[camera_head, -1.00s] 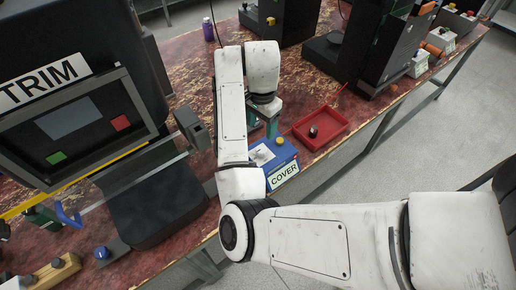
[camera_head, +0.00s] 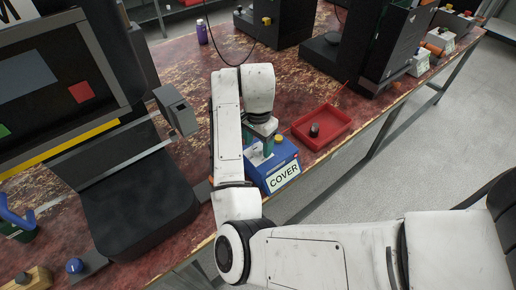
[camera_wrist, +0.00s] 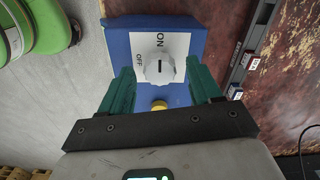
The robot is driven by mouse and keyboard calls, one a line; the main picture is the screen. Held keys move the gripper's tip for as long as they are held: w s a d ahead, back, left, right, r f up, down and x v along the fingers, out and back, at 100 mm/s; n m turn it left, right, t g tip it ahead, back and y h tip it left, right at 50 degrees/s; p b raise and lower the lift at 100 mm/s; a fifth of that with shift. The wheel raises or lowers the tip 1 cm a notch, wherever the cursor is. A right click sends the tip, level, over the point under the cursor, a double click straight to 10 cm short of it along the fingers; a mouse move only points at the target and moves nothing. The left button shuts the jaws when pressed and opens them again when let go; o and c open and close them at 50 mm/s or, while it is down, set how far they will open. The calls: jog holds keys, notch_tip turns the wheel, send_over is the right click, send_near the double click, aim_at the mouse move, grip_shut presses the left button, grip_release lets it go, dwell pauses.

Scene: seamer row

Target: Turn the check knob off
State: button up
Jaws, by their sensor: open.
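A white knob (camera_wrist: 159,70) sits on a white plate on a blue box (camera_wrist: 190,38). The plate reads ON and OFF, and the knob's dark mark points toward ON. In the head view the blue box (camera_head: 252,172) carries a label reading COVER; I see no label reading CHECK. My gripper (camera_wrist: 165,77) is open, its green fingers on either side of the knob, apart from it as far as I can see. In the head view my gripper (camera_head: 262,144) is over the box and partly hides the knob.
A yellow button (camera_wrist: 158,105) is on the same box, between my fingers. A red tray (camera_head: 340,136) with a dark object (camera_head: 315,130) in it stands right of the box. A black machine with a grey box (camera_head: 176,110) stands to the left. The table edge is close by.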

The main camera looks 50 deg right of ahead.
jog(key=shift+c, duration=0.4)
jog(key=c, duration=0.9)
jog(key=shift+c, duration=0.2)
jog(key=shift+p, duration=0.4)
jog(key=n+p, duration=0.2)
jog(key=p, duration=0.1)
jog(key=n+p, duration=0.1)
jog(key=shift+s+r+n, duration=0.1)
jog(key=shift+r+n, duration=0.15)
jog(key=shift+n, duration=0.15)
jog(key=n+p, duration=0.5)
jog(key=p, duration=0.2)
jog(key=n+p, duration=0.3)
jog(key=n, duration=0.2)
jog(key=shift+f+p, duration=0.15)
jog(key=shift+p, duration=0.2)
jog(key=shift+f+n+p, duration=0.15)
jog(key=shift+n+p, duration=0.45)
jog(key=shift+n, duration=1.5)
